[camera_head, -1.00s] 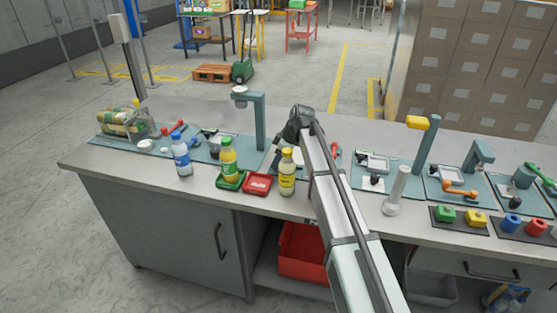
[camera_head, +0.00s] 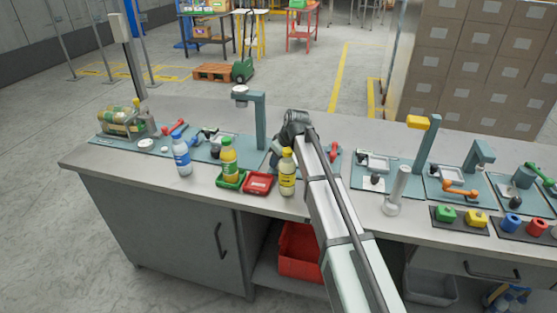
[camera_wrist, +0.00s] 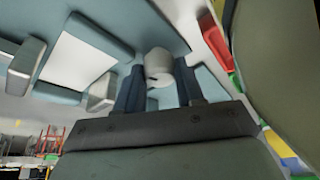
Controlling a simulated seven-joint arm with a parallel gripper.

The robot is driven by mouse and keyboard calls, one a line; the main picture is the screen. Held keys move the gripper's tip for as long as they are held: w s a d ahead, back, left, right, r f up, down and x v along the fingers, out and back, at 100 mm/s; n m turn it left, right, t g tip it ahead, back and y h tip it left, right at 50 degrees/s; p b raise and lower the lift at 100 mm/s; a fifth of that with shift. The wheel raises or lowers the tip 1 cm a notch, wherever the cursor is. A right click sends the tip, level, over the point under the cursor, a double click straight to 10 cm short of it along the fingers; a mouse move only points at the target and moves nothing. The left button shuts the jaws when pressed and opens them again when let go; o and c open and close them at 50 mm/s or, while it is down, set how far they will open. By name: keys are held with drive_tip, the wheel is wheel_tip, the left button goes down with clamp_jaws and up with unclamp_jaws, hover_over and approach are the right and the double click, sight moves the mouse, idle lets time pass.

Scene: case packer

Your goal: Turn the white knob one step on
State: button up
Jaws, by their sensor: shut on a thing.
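The white knob (camera_wrist: 158,66) shows in the wrist view as a short, pale, rounded piece between the two dark blue fingers. My gripper (camera_wrist: 161,76) is shut on it, one finger on each side. The knob's pointer or step marks cannot be made out. In the head view my wrist (camera_head: 294,124) is bent down over the teal plate behind the yellow bottle. There the fingers and the held knob are hidden or too small to tell.
A yellow bottle (camera_head: 287,175) stands just in front of my wrist. A red tray (camera_head: 257,185), an orange-labelled bottle (camera_head: 229,160) and a teal post (camera_head: 260,120) are to its left. A grey-white cylinder (camera_head: 398,188) stands to the right. A case of bottles (camera_head: 120,120) is at the far left.

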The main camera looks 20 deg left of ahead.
idle(0.3)
drive_tip(key=o, duration=1)
drive_tip(key=v, duration=1.4)
drive_tip(key=shift+w+a, duration=0.1)
drive_tip(key=shift+f, duration=0.1)
